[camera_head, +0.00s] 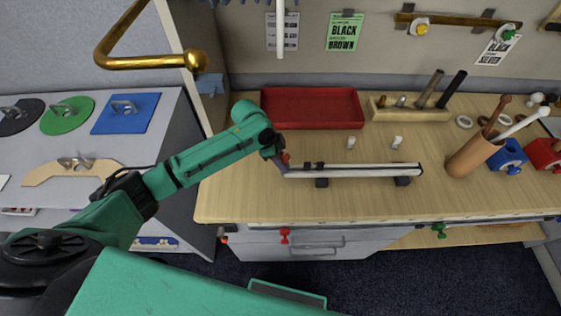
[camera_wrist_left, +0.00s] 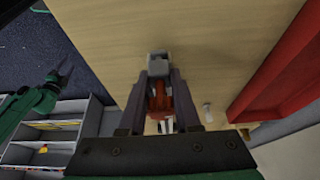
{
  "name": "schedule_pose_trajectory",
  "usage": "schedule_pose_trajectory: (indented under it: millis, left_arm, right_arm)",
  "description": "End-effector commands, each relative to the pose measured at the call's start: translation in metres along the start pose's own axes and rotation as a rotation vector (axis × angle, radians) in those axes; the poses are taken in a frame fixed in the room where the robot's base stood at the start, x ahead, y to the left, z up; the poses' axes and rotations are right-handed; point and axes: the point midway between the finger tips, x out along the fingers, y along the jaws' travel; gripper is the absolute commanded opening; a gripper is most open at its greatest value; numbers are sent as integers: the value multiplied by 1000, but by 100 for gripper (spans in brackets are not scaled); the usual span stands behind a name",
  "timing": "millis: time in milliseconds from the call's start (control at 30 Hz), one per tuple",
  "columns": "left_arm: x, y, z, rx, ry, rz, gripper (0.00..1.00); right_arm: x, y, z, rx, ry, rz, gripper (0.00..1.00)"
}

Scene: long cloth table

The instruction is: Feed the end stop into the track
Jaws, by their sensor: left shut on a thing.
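The track (camera_head: 355,172) is a long pale rail lying left to right on dark feet on the wooden table. My left gripper (camera_head: 281,162) is at the track's left end, pointing down. In the left wrist view the left gripper (camera_wrist_left: 160,92) is shut on the end stop, an orange-red piece (camera_wrist_left: 159,98) with a grey block (camera_wrist_left: 159,64) at its tip. The gripper hides most of the track there, so I cannot tell whether the end stop touches it. My right gripper (camera_wrist_left: 60,74) shows small at the left of the wrist view, with its jaws apart and empty, away from the table.
A red tray (camera_head: 312,91) lies behind the track. Two small white pegs stand between them, one at the left (camera_head: 351,142) and one at the right (camera_head: 397,142). A wooden block with rods (camera_head: 411,115) and a brown cup (camera_head: 469,157) stand to the right. The table front is clear.

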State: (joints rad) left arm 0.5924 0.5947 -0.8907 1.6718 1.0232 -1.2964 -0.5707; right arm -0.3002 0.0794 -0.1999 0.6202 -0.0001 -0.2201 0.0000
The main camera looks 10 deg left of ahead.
Motion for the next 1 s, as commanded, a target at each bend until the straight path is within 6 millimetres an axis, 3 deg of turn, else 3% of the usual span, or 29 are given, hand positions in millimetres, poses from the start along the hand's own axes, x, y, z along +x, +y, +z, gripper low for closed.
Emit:
schedule_pose_trajectory:
  millis: [1000]
  left_arm:
    - [10, 0, -24, 1, 1, 0, 0]
  right_arm:
    - [4, 0, 0, 0, 0, 0, 61]
